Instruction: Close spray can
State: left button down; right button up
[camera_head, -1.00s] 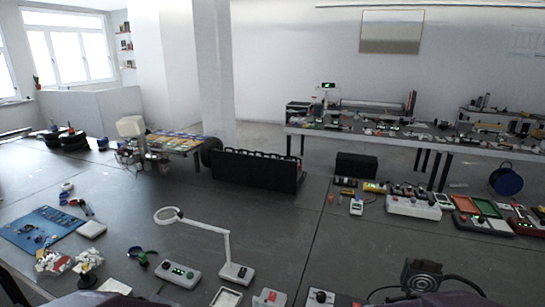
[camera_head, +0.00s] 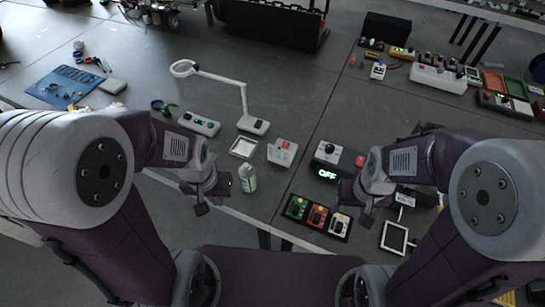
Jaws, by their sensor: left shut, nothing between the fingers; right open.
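A small white and green can (camera_head: 248,179) stands upright on the grey worktop, in the middle of the head view. Its top looks pale and is too small to tell whether a cap sits on it. My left gripper (camera_head: 202,208) is shut and empty, to the left of the can and apart from it. My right gripper (camera_head: 365,218) is open and empty, well to the right of the can, beside a row of button boxes. No separate cap can be made out.
A box with colored buttons (camera_head: 318,216) lies between the grippers. A display reading OFF (camera_head: 328,174), a white switch box (camera_head: 282,152), a small white tray (camera_head: 243,146) and a magnifier lamp (camera_head: 253,125) stand behind. A blue mat (camera_head: 62,86) lies at the left.

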aim_at(248, 179)
jog(key=u, duration=1.2)
jog(key=i+j+z, duration=0.25)
jog(key=z, duration=0.2)
jog(key=i+j+z, duration=0.15)
jog(key=j+z, duration=0.35)
jog(key=i+j+z, duration=0.1)
jog(key=j+z, duration=0.2)
jog(key=z, duration=0.15)
jog(key=j+z, duration=0.9)
